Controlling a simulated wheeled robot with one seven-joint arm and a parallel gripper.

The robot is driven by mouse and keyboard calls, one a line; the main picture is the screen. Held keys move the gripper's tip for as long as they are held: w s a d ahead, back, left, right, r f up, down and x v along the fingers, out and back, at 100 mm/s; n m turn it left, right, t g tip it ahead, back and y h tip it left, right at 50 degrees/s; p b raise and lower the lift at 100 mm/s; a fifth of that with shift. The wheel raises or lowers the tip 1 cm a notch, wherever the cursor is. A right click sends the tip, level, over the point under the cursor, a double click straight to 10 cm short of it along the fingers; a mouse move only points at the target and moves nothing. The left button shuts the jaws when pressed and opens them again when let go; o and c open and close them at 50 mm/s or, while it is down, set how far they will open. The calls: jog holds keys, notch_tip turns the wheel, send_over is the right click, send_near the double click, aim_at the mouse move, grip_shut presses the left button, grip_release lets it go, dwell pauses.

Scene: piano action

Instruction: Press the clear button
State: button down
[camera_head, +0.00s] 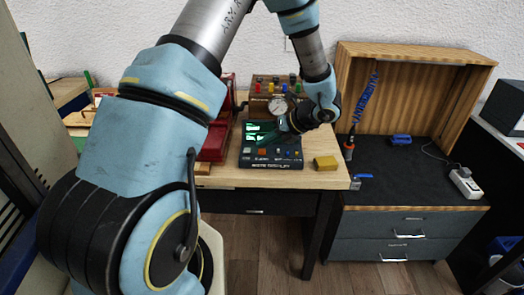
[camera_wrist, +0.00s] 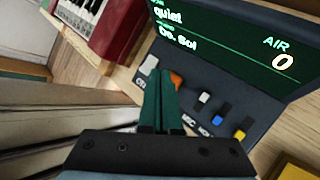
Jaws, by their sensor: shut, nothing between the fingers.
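The dark console (camera_head: 271,160) stands on the wooden table, with a lit green screen (camera_head: 260,132). In the wrist view its screen (camera_wrist: 230,45) reads "quiet", "Do. Sol" and "AIR 0". A label beginning with "C" shows by the white key; the rest is hidden. My gripper (camera_wrist: 162,73) is shut and empty, its green fingertips between the white and orange keys in the picture. Contact cannot be told.
A yellow block (camera_head: 326,163) lies right of the console. A round gauge (camera_head: 278,105) and a wooden box with coloured knobs stand behind it. A red machine (camera_head: 217,140) stands left. A dark workbench (camera_head: 410,180) with a soldering iron (camera_head: 349,147) is at right.

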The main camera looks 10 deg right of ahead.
aim_at(264, 152)
jog(key=shift+f, duration=0.6)
dwell(0.6)
jog(key=shift+r, duration=0.1)
jog(key=shift+r+p, duration=0.55)
jog(key=shift+r, duration=0.2)
notch_tip(264, 152, up, 5)
jog(key=p, duration=0.4)
jog(key=shift+a, duration=0.15)
dwell(0.7)
